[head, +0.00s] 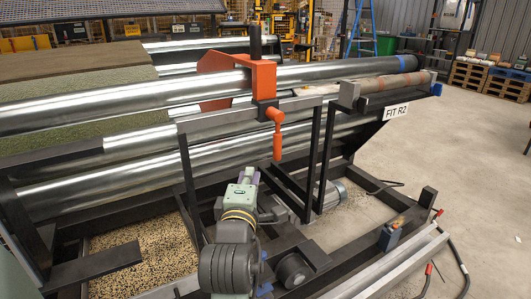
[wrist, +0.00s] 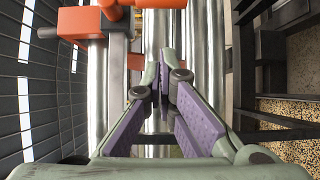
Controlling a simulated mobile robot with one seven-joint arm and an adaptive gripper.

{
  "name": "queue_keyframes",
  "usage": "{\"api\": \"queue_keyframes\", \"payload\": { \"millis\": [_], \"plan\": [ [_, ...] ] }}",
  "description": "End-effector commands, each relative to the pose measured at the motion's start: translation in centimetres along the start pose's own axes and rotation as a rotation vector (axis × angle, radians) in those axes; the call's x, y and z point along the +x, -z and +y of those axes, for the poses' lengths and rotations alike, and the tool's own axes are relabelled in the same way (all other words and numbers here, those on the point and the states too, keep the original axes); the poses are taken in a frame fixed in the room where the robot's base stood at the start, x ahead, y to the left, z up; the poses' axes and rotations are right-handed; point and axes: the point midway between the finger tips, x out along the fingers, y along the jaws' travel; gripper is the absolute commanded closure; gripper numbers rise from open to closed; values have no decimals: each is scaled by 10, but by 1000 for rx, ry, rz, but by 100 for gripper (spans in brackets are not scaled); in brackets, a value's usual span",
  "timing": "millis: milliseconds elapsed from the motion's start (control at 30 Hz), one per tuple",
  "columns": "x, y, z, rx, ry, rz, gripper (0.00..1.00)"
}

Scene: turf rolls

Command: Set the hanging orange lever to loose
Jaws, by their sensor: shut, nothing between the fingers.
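The orange lever (head: 277,138) hangs down from a dark pivot block on the orange bracket (head: 262,78), in front of the metal rollers. It points roughly straight down. My gripper (head: 250,173) is below and a little left of the lever's lower end in the head view, apart from it in the picture. In the wrist view my gripper (wrist: 164,68) has its purple-padded fingers brought together, with nothing between them. Orange parts (wrist: 77,22) show at the top left of the wrist view; which of them is the lever I cannot tell for sure.
Long shiny rollers (head: 130,100) run behind the bracket. A dark upright frame (head: 318,150) stands right of the lever, with a sign reading FIT R2 (head: 397,112) farther right. A motor (head: 328,194) sits low behind my gripper. Open floor lies at the right.

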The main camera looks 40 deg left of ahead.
Motion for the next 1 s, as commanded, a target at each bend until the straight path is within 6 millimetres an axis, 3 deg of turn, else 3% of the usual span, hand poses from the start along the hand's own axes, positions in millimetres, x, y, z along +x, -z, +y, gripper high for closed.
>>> {"api": "queue_keyframes", "payload": {
  "millis": [433, 633, 1000],
  "plan": [
    [91, -2, 2, 3, 2, -1, 100],
    [108, -22, 1, 2, 0, 0, 100],
    [114, -28, 0, 1, 0, 1, 100]
  ]
}}
